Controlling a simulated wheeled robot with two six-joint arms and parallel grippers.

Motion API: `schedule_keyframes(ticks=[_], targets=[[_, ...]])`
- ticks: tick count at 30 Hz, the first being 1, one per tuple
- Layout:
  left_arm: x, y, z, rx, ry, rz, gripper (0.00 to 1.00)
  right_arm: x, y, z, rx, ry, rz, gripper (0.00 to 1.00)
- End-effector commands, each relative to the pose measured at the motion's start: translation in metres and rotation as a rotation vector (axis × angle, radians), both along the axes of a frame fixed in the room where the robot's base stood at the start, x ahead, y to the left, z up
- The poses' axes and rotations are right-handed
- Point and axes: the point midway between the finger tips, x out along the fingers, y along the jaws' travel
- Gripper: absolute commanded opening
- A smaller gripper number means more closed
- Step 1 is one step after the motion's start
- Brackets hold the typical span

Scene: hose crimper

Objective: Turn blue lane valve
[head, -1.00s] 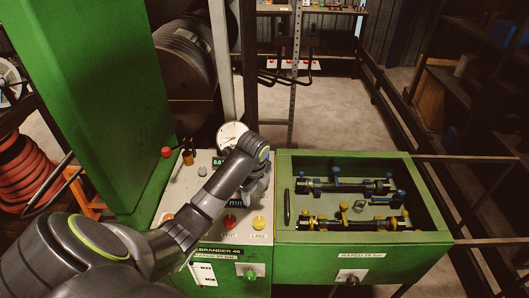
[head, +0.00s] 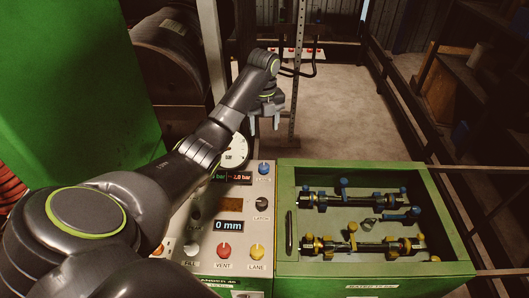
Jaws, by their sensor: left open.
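My left gripper (head: 264,122) hangs open and empty, fingers pointing down, above and beyond the control panel (head: 180,245). A blue knob (head: 264,168) stands at the panel's upper right; its label is too small to read. A yellow knob labelled LANE (head: 257,251) is at the lower right. In the green tray (head: 455,255), the upper dark hose (head: 350,199) has blue fittings, and a blue-handled valve (head: 398,216) lies below it. The lower hose (head: 365,247) has yellow fittings. My gripper touches none of these. My right gripper is out of view.
The panel also carries a red VENT knob (head: 224,251), a black knob (head: 262,203), a 0 mm display (head: 229,226) and a round gauge (head: 234,152). A tall green cabinet (head: 75,95) stands left. A metal post (head: 298,75) rises behind the gripper. Space above the tray is clear.

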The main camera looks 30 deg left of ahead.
Motion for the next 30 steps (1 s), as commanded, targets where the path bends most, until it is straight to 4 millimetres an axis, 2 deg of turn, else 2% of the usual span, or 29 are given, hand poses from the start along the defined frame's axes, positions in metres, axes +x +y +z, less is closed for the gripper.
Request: schedule_keyframes(ticks=[5, 14, 19, 20, 21, 25, 30], targets=[[0.0, 0.0, -0.007, -0.002, 0.001, -0.004, 0.56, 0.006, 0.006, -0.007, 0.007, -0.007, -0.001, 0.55], [0.0, 0.0, -0.04, -0.001, 0.001, -0.003, 0.56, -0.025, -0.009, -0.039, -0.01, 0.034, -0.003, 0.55], [0.0, 0.0, -0.064, -0.001, 0.001, -0.003, 0.56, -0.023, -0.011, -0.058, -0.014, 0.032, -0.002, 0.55], [-0.001, 0.0, -0.066, -0.001, 0.002, -0.002, 0.56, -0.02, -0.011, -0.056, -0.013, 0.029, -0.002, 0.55], [-0.001, -0.001, -0.071, -0.003, 0.006, -0.002, 0.56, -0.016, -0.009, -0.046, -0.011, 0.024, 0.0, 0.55], [-0.002, -0.001, -0.099, -0.003, 0.007, -0.001, 0.56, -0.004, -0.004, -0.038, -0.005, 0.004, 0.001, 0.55], [-0.002, -0.001, -0.135, -0.002, 0.005, -0.001, 0.56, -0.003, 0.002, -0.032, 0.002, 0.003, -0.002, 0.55]])
